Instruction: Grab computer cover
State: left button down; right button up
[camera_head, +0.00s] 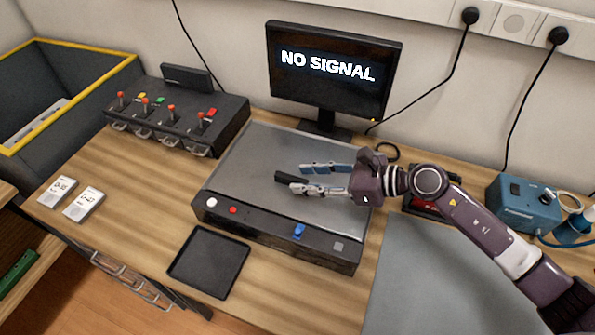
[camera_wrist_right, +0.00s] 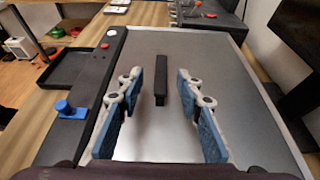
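The computer cover (camera_head: 262,150) is a flat grey metal lid on a low black case in the middle of the bench. Its black bar handle (camera_head: 284,177) stands up from the lid. My right gripper (camera_head: 298,178) is over the cover with its blue-padded fingers apart. In the right wrist view, the handle (camera_wrist_right: 161,80) shows between the open fingers (camera_wrist_right: 160,77), with a gap on both sides. The finger bases hide part of the cover. My left gripper is not in view.
A monitor (camera_head: 334,75) reading "NO SIGNAL" stands behind the case. A black box with levers (camera_head: 172,117) is at the left. A black tray (camera_head: 208,262) lies in front. A blue device (camera_head: 522,204) is at the right.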

aim_at(292, 177)
jog(key=p+x, duration=0.1)
jog(key=x, duration=0.3)
jog(key=shift+w+a, duration=0.2)
jog(key=shift+a, duration=0.05)
grip_shut()
